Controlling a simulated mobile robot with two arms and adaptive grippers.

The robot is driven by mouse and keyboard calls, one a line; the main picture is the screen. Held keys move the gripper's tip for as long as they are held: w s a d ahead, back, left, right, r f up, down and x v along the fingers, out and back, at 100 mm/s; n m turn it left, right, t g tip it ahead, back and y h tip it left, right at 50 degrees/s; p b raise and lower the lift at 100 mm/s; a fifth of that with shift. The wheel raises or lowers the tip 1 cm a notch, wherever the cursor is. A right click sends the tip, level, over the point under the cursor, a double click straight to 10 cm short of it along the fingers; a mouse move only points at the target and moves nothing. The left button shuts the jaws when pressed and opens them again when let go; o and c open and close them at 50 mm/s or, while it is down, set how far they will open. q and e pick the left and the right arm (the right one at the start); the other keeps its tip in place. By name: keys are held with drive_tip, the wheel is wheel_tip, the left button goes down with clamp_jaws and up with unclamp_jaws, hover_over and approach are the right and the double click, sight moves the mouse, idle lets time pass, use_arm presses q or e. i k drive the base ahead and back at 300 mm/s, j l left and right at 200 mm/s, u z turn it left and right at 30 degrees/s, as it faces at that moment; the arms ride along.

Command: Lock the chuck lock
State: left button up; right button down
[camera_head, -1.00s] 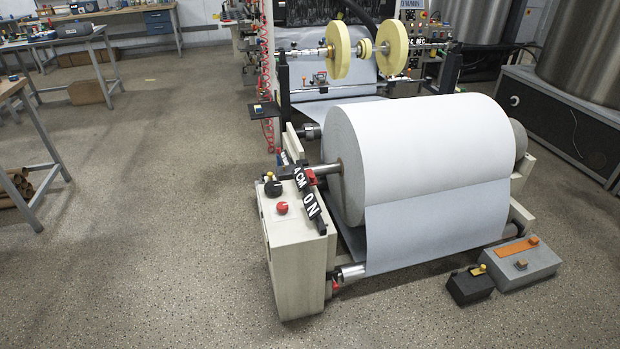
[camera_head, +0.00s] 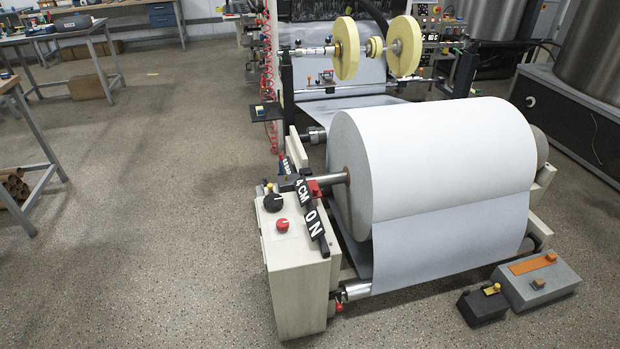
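The chuck area is at the left end of the big white paper roll (camera_head: 445,165). A metal shaft (camera_head: 333,176) runs from the roll's left face to a black holder with a red part (camera_head: 315,188) on top of the beige control box (camera_head: 297,275). This may be the chuck lock, but its state is too small to tell. A black lever-like piece marked "ON" (camera_head: 314,224) slants down over the box's right edge. Neither my left nor my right gripper is in view.
The box top has a black knob (camera_head: 273,203) and a red knob (camera_head: 282,225). A grey pedal box (camera_head: 537,280) and a small black pedal box (camera_head: 483,305) stand on the floor at right. The floor at left is clear up to the workbenches (camera_head: 60,40).

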sight(313, 185)
drive_tip(key=i+l+u, duration=0.2)
drive_tip(key=i, duration=0.35)
drive_tip(key=i+l+u, duration=0.2)
drive_tip(key=i+l, duration=0.15)
drive_tip(key=i, duration=0.15)
